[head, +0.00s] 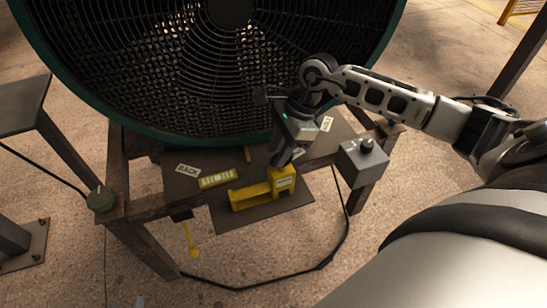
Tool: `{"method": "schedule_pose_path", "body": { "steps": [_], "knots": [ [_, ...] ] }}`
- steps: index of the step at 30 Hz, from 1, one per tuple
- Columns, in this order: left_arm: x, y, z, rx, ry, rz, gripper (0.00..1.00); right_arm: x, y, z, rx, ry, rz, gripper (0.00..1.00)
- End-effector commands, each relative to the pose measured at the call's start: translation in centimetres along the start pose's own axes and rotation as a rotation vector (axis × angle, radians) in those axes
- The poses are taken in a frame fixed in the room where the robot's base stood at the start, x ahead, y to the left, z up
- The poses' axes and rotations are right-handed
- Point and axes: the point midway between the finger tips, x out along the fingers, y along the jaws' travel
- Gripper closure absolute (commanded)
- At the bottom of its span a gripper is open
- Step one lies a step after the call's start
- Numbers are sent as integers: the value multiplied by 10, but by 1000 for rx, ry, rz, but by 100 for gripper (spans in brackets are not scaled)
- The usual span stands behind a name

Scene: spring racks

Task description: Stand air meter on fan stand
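A yellow L-shaped device with a pale label, which looks like the air meter (256,197), is at the front shelf of the fan stand (232,219). Its long part lies level to the left and its taller block is at the right. My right gripper (280,161) points down at the top of that block, with its fingertips touching it or just above it. I cannot tell whether the fingers are closed on it. Whether the device rests fully on the shelf is also unclear. My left gripper is not in view.
A large green-rimmed fan (215,60) stands behind the shelf. A grey box with a black knob (363,162) is at the right. A yellow label strip (217,178) and a "BACK" tag (187,170) lie left. A yellow piece (190,240) hangs below. A black cable (265,287) crosses the floor.

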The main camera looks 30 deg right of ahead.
Motion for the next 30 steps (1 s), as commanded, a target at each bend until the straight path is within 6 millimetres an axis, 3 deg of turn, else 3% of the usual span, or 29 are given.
{"method": "schedule_pose_path", "body": {
  "steps": [6, 12, 17, 20, 23, 24, 26, 28, 30],
  "knots": [
    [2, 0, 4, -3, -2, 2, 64, -48, -1, -1, -1, 2, -4, 68],
    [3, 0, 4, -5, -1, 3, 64, -76, 0, 0, 0, 0, -2, 68],
    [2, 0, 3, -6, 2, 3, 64, -73, 7, 14, 16, -63, 22, 68],
    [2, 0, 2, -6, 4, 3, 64, -50, 25, 52, 78, -248, 85, 68],
    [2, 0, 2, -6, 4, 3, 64, -28, 57, 118, 269, -583, 218, 68],
    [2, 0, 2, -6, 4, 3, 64, -26, 70, 148, 405, -753, 299, 68],
    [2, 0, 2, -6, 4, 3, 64, -32, 78, 183, 659, -997, 427, 68],
    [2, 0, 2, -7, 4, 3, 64, -42, 75, 201, 1023, -1247, 588, 68],
    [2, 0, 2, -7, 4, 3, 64, -42, 62, 195, 1458, -1449, 758, 68]
  ]
}}
